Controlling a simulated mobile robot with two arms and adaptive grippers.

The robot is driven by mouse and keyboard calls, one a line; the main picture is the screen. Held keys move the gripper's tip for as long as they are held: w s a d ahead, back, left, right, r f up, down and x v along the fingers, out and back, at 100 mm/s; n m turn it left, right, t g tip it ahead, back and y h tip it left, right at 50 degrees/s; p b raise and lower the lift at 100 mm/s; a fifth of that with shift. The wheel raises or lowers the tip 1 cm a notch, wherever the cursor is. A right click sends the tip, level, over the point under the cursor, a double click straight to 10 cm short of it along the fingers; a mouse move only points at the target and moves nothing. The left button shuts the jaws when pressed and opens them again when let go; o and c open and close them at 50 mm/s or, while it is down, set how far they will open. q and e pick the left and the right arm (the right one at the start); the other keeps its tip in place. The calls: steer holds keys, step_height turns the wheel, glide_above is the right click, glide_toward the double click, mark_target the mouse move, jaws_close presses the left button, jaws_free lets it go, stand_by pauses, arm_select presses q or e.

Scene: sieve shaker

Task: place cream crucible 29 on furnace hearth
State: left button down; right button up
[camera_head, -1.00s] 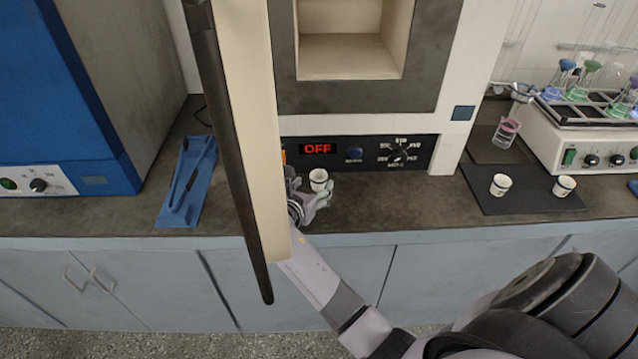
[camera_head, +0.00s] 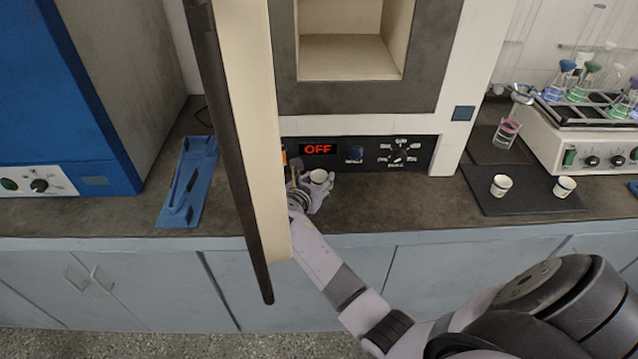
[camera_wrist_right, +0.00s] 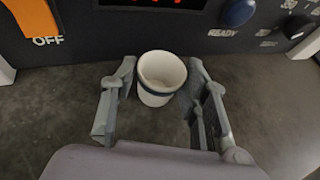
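A small cream crucible (camera_head: 319,177) stands on the bench just below the furnace control panel. Its number cannot be read. It also shows in the right wrist view (camera_wrist_right: 161,78), between the fingers of my right gripper (camera_wrist_right: 160,82). The fingers are open on either side of it, with a narrow gap at the left finger; contact at the right finger is hard to tell. In the head view my right gripper (camera_head: 308,190) is partly hidden by the open furnace door (camera_head: 258,150). The furnace hearth (camera_head: 345,58) is bare in the open chamber above. My left gripper is not in view.
The furnace display (camera_head: 318,149) reads OFF. Two more crucibles, (camera_head: 501,186) and (camera_head: 564,187), stand on a dark mat (camera_head: 530,205) at the right. A shaker with flasks (camera_head: 585,140) is behind them. A blue tool (camera_head: 187,182) lies left of the door.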

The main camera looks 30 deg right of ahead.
steer(key=c, duration=0.8)
steer(key=shift+r, duration=0.1)
steer(key=shift+c, duration=0.2)
